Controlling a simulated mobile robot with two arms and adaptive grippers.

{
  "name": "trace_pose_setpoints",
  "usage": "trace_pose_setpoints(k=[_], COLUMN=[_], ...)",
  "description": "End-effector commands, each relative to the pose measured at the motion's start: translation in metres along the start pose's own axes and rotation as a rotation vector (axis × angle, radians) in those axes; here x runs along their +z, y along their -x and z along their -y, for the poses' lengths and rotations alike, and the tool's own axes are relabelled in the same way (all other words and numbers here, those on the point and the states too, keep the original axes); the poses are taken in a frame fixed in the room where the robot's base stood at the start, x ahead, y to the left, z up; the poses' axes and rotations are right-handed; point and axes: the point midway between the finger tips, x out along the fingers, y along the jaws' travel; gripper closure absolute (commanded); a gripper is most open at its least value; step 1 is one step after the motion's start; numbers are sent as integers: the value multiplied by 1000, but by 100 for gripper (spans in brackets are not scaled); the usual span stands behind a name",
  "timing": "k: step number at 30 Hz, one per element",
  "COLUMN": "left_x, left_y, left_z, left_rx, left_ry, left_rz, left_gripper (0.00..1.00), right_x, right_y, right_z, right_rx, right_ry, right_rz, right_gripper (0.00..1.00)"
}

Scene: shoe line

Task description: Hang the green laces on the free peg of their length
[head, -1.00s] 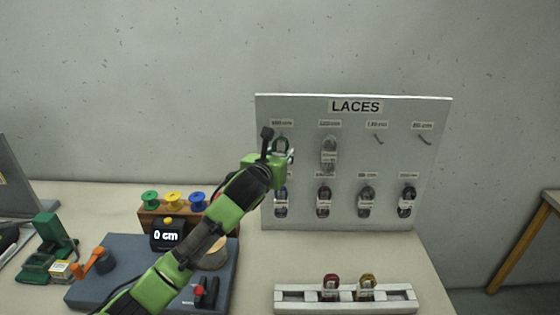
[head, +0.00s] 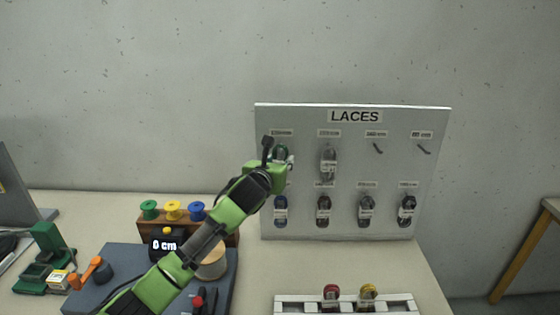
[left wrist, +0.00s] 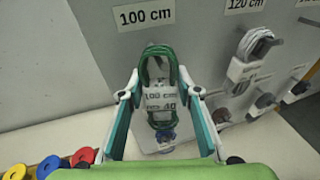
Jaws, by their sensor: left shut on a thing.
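The green laces (left wrist: 160,72) are a looped bundle with a white band reading 100 cm. My left gripper (left wrist: 162,98) is shut on them at the band, one finger on each side. The bundle is upright at the lace board (head: 345,222), just under the 100 cm label (left wrist: 146,16), at the upper left peg place. In the head view the green laces (head: 281,151) show partly behind the gripper. The top of the loop is close to the board; I cannot tell whether the peg is through it. My right gripper is not in view.
Blue laces (head: 281,210) hang below the green ones. Grey laces (head: 329,160) hang on the 120 cm peg. Two upper right pegs (head: 377,147) are bare. A white rack (head: 300,307) with red and yellow laces stands in front. Coloured spools (head: 172,210) stand left.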

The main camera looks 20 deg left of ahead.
Motion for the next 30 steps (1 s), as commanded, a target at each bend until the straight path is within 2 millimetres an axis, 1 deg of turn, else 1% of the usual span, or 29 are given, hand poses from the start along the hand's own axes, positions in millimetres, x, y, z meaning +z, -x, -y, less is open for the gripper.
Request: trace_pose_setpoints(k=[11, 12, 13, 14, 25, 28, 30], left_x=[0, 0, 0, 0, 0, 0, 0], left_y=[0, 0, 0, 0, 2, 8, 17], left_z=[0, 0, 0, 0, 0, 0, 0], left_rx=[0, 0, 0, 0, 0, 0, 0], left_ry=[0, 0, 0, 0, 0, 0, -1], left_rz=[0, 0, 0, 0, -1, 0, 0], left_gripper=[85, 58, 51, 49, 49, 49, 49], right_x=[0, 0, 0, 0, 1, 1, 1], right_y=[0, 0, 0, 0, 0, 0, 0], right_z=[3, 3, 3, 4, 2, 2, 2], right_rx=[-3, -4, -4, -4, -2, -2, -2], right_ry=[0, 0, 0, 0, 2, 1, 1], right_rz=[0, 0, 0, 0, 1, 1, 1], right_gripper=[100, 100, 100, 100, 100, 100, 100])
